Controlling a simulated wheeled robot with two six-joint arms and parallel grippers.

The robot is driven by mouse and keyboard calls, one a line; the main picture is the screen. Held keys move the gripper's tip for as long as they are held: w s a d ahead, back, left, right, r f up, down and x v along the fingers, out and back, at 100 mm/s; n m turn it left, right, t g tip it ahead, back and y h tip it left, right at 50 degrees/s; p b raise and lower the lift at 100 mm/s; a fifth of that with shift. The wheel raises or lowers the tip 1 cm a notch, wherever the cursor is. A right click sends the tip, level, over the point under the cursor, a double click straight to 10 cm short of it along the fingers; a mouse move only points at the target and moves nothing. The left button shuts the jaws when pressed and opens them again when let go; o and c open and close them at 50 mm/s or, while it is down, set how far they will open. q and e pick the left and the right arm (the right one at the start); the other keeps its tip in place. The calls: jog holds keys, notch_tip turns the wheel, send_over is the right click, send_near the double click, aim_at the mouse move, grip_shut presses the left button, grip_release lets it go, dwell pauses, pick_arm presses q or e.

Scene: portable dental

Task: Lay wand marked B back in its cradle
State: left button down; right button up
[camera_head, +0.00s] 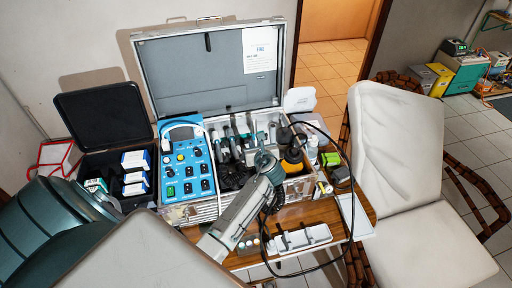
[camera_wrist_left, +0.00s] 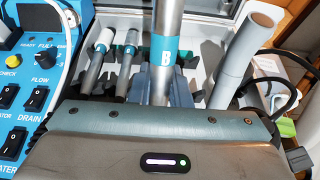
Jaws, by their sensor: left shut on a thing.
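The wand marked B (camera_wrist_left: 166,57) is a silver tube with a teal band carrying a white B. In the left wrist view it stands nearly upright in the picture, between the blue-grey fingers of my left gripper (camera_wrist_left: 170,92), which is shut on it. In the head view my left gripper (camera_head: 264,158) is over the right half of the open case, right of the blue panel. Two other wands (camera_wrist_left: 98,55) with teal bands lie to the left in a dark-slotted cradle (camera_wrist_left: 138,52). The wand's lower end and its seat are hidden. My right gripper is not in view.
The blue control panel (camera_head: 187,165) is close on the left. A thick grey tube (camera_wrist_left: 243,55) rises on the right. A black cable (camera_head: 352,200) loops past the case's right side. A white tray (camera_head: 302,238) lies on the wooden table in front.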

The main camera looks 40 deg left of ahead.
pick_arm(q)
jog(key=shift+w+a+r, duration=0.15)
jog(key=shift+w+r, duration=0.05)
jog(key=shift+r, duration=0.5)
jog(key=shift+w+a+r, duration=0.15)
jog(key=shift+a+r, duration=0.05)
jog(key=shift+r, duration=0.3)
jog(key=shift+w+a+r, duration=0.1)
jog(key=shift+a+r, duration=0.05)
jog(key=shift+r, duration=0.55)
jog(key=shift+f, duration=0.1)
jog(key=shift+s+d+f, duration=0.1)
jog(key=shift+d+f, duration=0.05)
jog(key=shift+f, duration=0.35)
jog(key=f, duration=0.1)
jog(key=d+f+b, duration=0.1)
jog(key=f, duration=0.1)
jog(key=s+f, duration=0.1)
jog(key=shift+d+f+b, duration=0.15)
jog(key=shift+f+b, duration=0.2)
jog(key=shift+s+d+f+b, duration=0.15)
jog(key=shift+f+b, duration=0.1)
jog(key=shift+b, duration=0.15)
